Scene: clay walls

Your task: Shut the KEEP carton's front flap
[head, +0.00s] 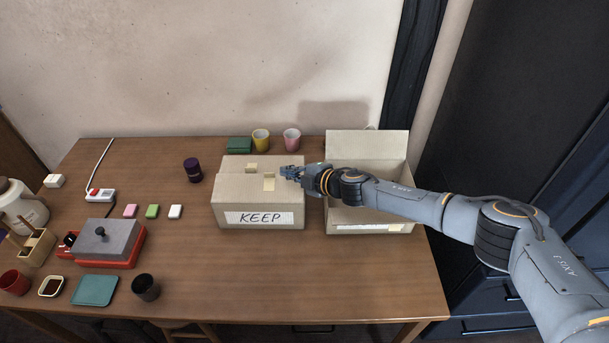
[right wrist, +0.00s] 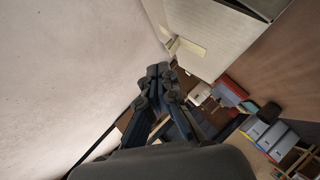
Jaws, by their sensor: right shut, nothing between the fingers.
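The KEEP carton (head: 260,206) stands near the middle of the table, with its hand-lettered label on the front face. Its top looks covered, and its front flap (head: 238,186) appears to lie flat or nearly flat; a small gap cannot be ruled out. In the right wrist view the shut fingers (right wrist: 160,72) are beside the carton (right wrist: 212,32) and a tab (right wrist: 188,46). My left gripper is not in view.
A second carton (head: 368,147) stands open to the right, partly behind my right arm. A yellow cup (head: 261,140), a pink cup (head: 291,139) and a green box (head: 239,145) stand behind the KEEP carton. The table in front of it is clear.

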